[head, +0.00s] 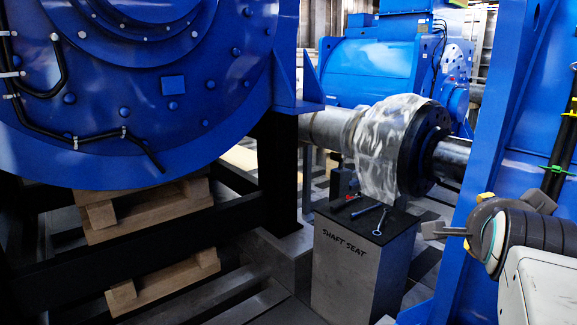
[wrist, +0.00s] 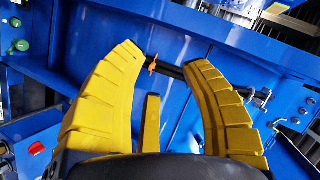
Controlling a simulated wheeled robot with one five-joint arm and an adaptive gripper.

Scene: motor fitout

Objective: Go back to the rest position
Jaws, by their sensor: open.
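My gripper (wrist: 166,72) is open in the wrist view, its two yellow ribbed fingers wide apart with nothing between them. Past the fingertips is a blue panel (wrist: 100,52) with a dark rod and an orange piece on it. In the head view my arm comes in from the right edge, in front of a blue frame (head: 508,100). The gripper end of the arm shows there at the lower right, apart from the shaft seat (head: 345,268). Its fingers are partly hidden by the wrist.
A shaft with clear wrapping (head: 378,150) runs above the shaft seat. A wrench (head: 379,222) and other small tools lie on the seat's dark top. A large blue motor housing (head: 150,110) fills the left, above wooden blocks (head: 150,208). Dark floor shows between them.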

